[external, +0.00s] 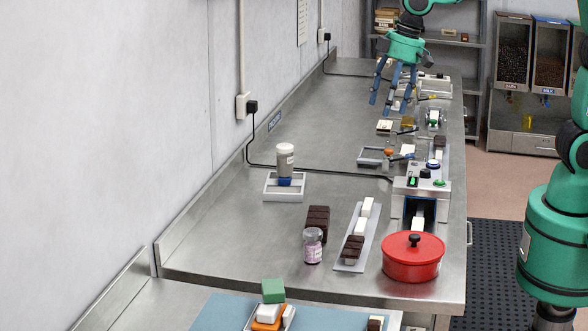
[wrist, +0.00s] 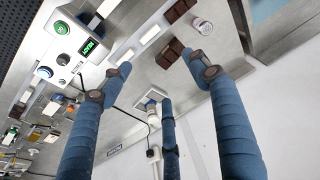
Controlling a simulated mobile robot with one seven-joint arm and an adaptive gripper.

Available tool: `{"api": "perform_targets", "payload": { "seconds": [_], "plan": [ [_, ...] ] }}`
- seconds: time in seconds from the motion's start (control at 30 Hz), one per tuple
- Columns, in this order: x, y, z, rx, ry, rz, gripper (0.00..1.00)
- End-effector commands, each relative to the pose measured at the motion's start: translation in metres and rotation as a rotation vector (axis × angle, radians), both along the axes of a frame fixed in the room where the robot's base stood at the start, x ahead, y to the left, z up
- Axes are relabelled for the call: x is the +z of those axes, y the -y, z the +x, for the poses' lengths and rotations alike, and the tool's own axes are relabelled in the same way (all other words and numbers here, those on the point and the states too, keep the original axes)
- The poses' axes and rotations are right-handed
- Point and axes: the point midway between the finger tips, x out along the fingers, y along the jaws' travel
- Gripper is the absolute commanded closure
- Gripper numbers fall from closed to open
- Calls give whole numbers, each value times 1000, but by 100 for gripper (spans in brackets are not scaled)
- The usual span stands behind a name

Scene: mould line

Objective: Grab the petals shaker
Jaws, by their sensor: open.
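A small clear jar (external: 313,246) with a pale lid and pinkish contents stands on the steel counter beside a dark chocolate block; it also shows in the wrist view (wrist: 203,26). A taller shaker (external: 286,163) with a pale cap, greyish body and blue base stands upright in a light square tray (external: 270,193). I cannot read either label, so I cannot tell which is the petals shaker. My gripper (external: 390,106) is open and empty, fingers spread, above the far part of the counter, apart from both. In the wrist view, a finger partly hides the tray area.
A machine with buttons (external: 421,186) stands behind the pot. A black cable crosses the counter behind the tray.

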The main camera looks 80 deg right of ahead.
Motion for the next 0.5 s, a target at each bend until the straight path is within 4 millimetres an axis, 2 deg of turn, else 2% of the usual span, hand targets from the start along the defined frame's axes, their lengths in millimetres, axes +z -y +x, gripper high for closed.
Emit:
{"api": "perform_targets", "payload": {
  "seconds": [0.1, 0.27, 0.5],
  "plan": [
    [-18, -19, 28, 9, -32, -3, 39],
    [-45, -43, 62, 16, -69, -8, 39],
    [-95, -81, 106, 27, -125, -18, 39]
  ]
}}
